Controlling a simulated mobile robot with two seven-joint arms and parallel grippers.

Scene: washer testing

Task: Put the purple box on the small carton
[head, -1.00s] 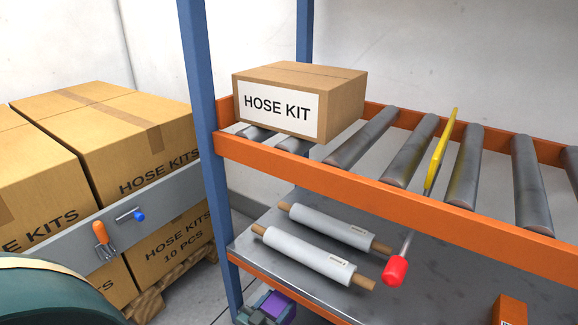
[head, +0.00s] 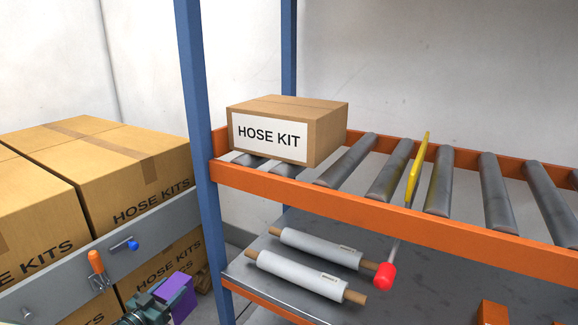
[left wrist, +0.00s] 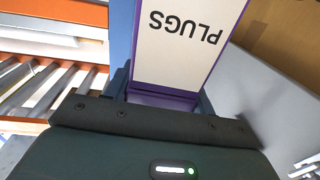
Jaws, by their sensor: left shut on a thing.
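The purple box (head: 178,297) shows at the lower edge of the head view, held in my left gripper (head: 152,303). In the left wrist view the purple box (left wrist: 185,45) has a white face reading PLUGS, and the gripper (left wrist: 165,98) is shut on it. The small carton (head: 287,130), brown with a white HOSE KIT label, sits on the left end of the roller shelf. The box is below and to the left of the carton in the head view, apart from it. My right gripper is not in view.
A blue post (head: 198,150) stands between the large HOSE KITS cartons (head: 110,165) and the shelf. An orange rail (head: 350,208) edges the rollers. White rolls (head: 305,273) lie on the lower shelf.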

